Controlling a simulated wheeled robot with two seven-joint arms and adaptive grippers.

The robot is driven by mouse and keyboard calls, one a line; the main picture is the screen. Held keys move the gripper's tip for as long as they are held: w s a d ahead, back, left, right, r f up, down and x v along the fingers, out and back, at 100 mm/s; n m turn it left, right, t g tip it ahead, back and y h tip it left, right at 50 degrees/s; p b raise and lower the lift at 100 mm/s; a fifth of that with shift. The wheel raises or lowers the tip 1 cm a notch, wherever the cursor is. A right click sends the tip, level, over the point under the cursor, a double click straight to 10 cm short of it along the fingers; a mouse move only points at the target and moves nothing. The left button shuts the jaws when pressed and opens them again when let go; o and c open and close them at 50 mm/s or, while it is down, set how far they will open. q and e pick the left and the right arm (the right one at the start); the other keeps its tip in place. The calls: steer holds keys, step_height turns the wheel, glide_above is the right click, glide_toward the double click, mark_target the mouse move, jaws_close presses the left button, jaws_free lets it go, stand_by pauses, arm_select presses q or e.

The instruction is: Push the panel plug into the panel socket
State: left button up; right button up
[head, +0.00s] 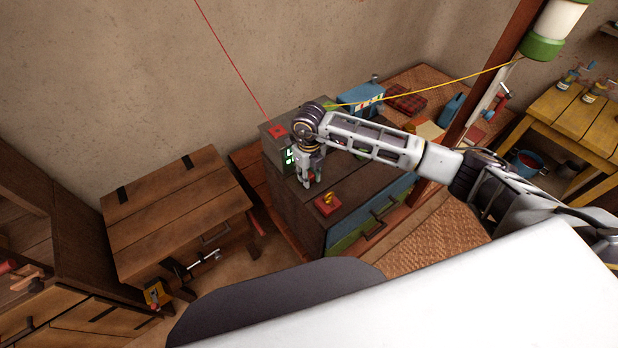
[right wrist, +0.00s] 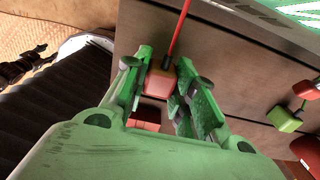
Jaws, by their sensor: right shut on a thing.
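My right gripper (head: 309,180) is low over the top of a dark wooden chest (head: 353,192), in front of a box with a green lit display. In the right wrist view, my right gripper (right wrist: 160,100) is shut on a small orange-red block, which I take for the panel plug (right wrist: 160,82). A black stub and a red cable come out of it. The fingers hide its sides. In the head view the arm and fingers hide the plug. I cannot make out the panel socket for certain. My left gripper is not in view.
A red block with a yellow top (head: 328,204) sits near the chest's front edge. The display box (head: 290,156) stands behind my gripper. A yellow cable (head: 430,92) runs past above my arm. A lower wooden chest (head: 178,210) stands to the left.

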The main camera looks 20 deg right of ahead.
step_height(320, 180, up, 7)
steer(key=shift+b, duration=0.7)
steer(key=shift+r, duration=0.8)
